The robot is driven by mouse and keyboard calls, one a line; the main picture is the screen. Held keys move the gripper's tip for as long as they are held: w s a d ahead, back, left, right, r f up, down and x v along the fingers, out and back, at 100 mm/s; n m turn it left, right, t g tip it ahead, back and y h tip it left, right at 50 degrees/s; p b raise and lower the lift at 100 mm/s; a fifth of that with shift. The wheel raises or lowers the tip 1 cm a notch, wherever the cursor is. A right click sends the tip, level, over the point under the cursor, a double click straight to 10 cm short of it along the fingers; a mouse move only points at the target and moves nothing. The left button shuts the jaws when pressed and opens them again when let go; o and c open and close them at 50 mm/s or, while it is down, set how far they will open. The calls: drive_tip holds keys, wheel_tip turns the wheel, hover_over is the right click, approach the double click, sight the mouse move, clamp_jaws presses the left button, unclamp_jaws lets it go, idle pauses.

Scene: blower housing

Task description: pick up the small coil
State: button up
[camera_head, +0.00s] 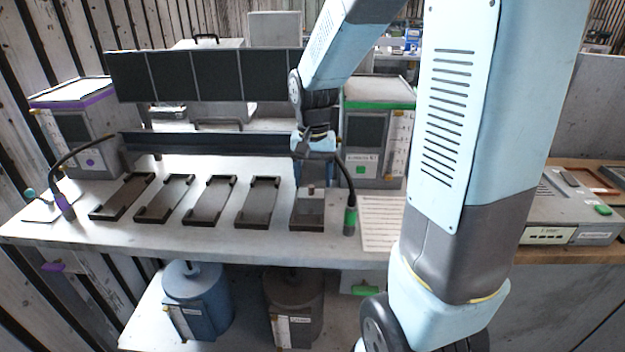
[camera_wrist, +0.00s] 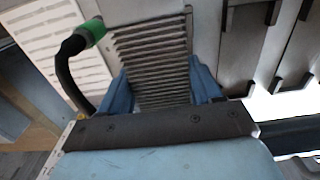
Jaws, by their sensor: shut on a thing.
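The small coil appears in the wrist view as a grey finned block (camera_wrist: 150,60) with parallel ridges. My gripper (camera_wrist: 163,88) has its two blue fingers shut on the block's sides. In the head view my gripper (camera_head: 317,172) points down at the rightmost of a row of dark cradles, over a small grey block (camera_head: 308,209) there. Its upper part is partly hidden by the gripper. I cannot tell whether the coil is clear of its cradle.
Several empty dark cradles (camera_head: 210,201) lie in a row to the left. A green-tipped black hose (camera_head: 350,218) stands close to the right of my gripper. A printed sheet (camera_head: 381,222) lies further right. A dark rail (camera_head: 220,143) and panels (camera_head: 215,75) stand behind.

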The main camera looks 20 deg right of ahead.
sight(318, 190)
drive_tip(key=s+r, duration=0.1)
drive_tip(key=s, duration=0.1)
drive_tip(key=s+r, duration=0.1)
drive_tip(key=s, duration=0.1)
drive_tip(key=s+a+r, duration=0.1)
drive_tip(key=s, duration=0.1)
drive_tip(key=shift+s+a+r, duration=0.1)
drive_tip(key=shift+s, duration=0.3)
drive_tip(key=shift+s+r, duration=0.15)
drive_tip(key=shift+r, duration=1.9)
